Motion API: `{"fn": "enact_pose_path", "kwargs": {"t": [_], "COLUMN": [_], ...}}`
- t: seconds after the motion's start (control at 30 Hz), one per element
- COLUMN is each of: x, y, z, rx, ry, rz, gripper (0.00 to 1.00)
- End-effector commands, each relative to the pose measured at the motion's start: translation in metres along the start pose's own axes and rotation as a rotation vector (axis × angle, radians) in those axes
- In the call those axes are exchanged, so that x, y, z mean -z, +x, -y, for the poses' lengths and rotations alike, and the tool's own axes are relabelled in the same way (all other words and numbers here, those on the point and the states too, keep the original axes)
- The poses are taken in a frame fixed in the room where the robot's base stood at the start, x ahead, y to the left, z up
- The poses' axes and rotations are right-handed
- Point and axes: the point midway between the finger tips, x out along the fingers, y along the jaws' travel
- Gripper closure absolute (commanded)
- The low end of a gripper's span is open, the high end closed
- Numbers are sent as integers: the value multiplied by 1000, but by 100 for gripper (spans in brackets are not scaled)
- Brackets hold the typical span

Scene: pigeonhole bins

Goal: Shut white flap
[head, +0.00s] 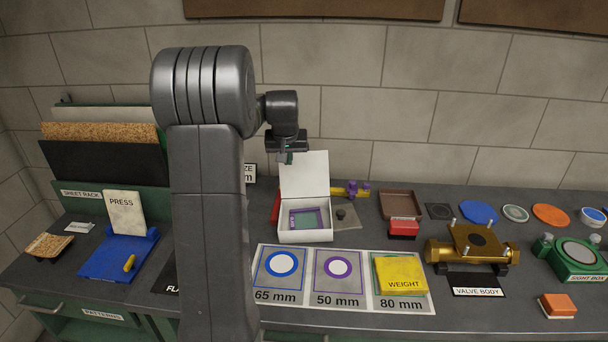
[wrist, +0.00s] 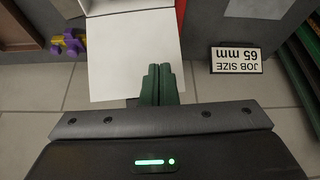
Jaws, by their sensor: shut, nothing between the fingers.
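A white box (head: 305,235) stands on the bench with its white flap (head: 304,176) raised, roughly upright at the back edge. A purple-edged square item (head: 308,219) lies inside the box. My gripper (head: 286,157) is at the flap's upper left corner in the head view, fingers shut and empty. In the wrist view the green fingertips (wrist: 158,76) overlap the side edge of the flap (wrist: 125,55). I cannot tell whether they touch it.
A red thing (head: 276,207) stands close left of the box, partly hidden. A purple and yellow tool (head: 351,190) lies behind it to the right. A mat with rings and a yellow weight (head: 401,273) lies in front. The brick wall is behind.

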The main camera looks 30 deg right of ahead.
Motion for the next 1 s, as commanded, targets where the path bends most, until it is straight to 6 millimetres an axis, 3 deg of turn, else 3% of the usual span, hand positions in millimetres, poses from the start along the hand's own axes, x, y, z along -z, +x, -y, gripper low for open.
{"fn": "enact_pose_path", "kwargs": {"t": [1.0], "x": [-28], "y": [-13], "z": [1], "rx": [0], "ry": [0], "rz": [0], "gripper": [100]}}
